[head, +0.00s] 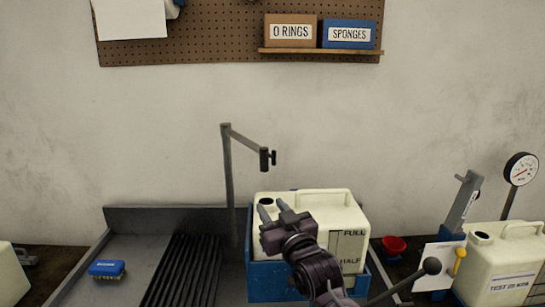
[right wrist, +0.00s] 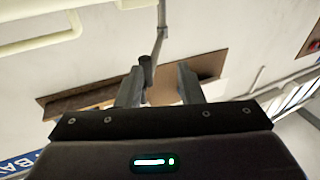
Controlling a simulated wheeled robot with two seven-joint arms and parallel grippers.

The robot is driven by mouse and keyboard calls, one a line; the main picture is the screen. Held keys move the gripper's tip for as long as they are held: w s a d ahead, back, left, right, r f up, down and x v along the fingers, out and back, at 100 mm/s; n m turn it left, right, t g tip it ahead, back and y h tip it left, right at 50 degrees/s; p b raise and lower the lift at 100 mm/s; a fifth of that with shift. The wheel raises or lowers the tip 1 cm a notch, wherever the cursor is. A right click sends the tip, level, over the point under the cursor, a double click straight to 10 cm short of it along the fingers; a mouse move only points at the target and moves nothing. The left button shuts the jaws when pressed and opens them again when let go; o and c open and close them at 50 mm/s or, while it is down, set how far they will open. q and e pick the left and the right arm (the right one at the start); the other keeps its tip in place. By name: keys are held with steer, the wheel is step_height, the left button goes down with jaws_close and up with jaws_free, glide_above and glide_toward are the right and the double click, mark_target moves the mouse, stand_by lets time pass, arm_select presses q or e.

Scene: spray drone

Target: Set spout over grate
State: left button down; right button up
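The spout is a grey swing arm (head: 246,138) on an upright post (head: 228,190), with a dark nozzle (head: 265,160) at its free end. The arm points right, so the nozzle is above the cream tank, not above the grate. The dark slatted grate (head: 182,270) lies in the grey tray left of the post. My right gripper (head: 273,207) is open and empty, below the nozzle and in front of the tank. In the right wrist view, the nozzle (right wrist: 147,70) appears beyond my spread fingers (right wrist: 160,88), apparently untouched. My left gripper is not in view.
The cream tank (head: 325,212) sits in a blue holder (head: 275,283) close under my right gripper. A blue brush (head: 106,268) lies left of the grate. A red cup (head: 394,245), a gauge (head: 520,168) and another tank (head: 505,265) stand right. Space above the grate looks clear.

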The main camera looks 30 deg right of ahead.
mark_target(274, 158)
steer(key=w+d+r+t+p, duration=0.1)
steer(key=w+r, duration=0.1)
steer(key=r, duration=0.1)
steer(key=w+d+r+t+h+p, duration=0.1)
steer(key=w+d+r, duration=0.1)
steer(key=r, duration=0.1)
steer(key=w+d+r+m+p, duration=0.1)
steer(key=w+r, duration=0.2)
steer(key=shift+d+r+t+h, duration=0.3)
steer(key=shift+d+r+t, duration=0.05)
steer(key=shift+t, duration=0.05)
steer(key=shift+c, duration=0.3)
jaws_close()
